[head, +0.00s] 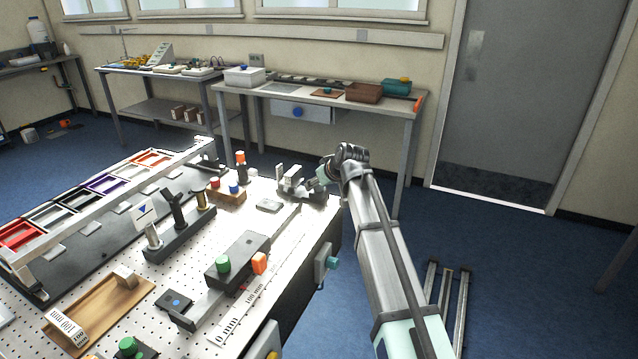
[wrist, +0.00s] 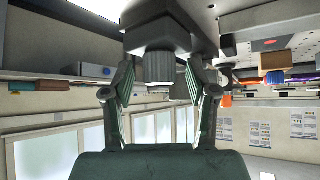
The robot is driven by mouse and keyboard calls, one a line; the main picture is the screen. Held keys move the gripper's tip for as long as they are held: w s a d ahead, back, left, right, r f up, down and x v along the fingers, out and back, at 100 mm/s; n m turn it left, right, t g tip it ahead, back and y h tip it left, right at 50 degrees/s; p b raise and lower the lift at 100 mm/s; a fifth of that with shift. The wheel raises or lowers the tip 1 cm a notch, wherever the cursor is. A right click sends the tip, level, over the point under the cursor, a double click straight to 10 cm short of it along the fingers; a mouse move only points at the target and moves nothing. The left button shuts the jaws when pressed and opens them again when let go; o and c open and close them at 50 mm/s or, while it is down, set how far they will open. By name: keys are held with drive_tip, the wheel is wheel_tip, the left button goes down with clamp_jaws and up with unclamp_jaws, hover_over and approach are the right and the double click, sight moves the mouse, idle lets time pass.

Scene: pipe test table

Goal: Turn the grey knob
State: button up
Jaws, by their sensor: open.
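The grey knob (wrist: 158,68) is a ribbed cylinder on a dark block (wrist: 158,38), seen upside down in the wrist view. My gripper (wrist: 158,80) is open, with one finger on either side of the knob. A gap shows between the knob and each finger, so neither pad appears to touch it. In the head view my gripper (head: 318,184) is at the far right corner of the perforated table, beside a small fixture with light grey blocks (head: 289,178). I cannot make out the knob clearly there.
The perforated table (head: 200,262) holds a dark slider block with a green knob (head: 222,264), an orange piece (head: 259,263), a post rack (head: 180,238) and a wooden tray (head: 100,312). A grey box with a teal knob (head: 325,262) is on its right side.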

clamp_jaws()
drive_tip(key=shift+m, duration=0.3)
drive_tip(key=shift+s+a+m+t+h+p, duration=0.1)
drive_tip(key=shift+m+t+h+p, duration=0.3)
drive_tip(key=shift+m+h, duration=0.3)
drive_tip(key=m+t+h, duration=0.1)
drive_tip(key=m+h, duration=0.1)
drive_tip(key=m, duration=0.1)
drive_tip(key=shift+m+h, duration=0.3)
drive_tip(key=shift+m, duration=0.1)
drive_tip(key=m+h+b, duration=0.2)
drive_tip(key=m+h, duration=0.2)
drive_tip(key=m, duration=0.1)
drive_tip(key=shift+a, duration=0.15)
drive_tip(key=shift+m+g+h+b, duration=0.55)
drive_tip(key=shift+m+h, duration=0.25)
drive_tip(key=shift+m, duration=0.4)
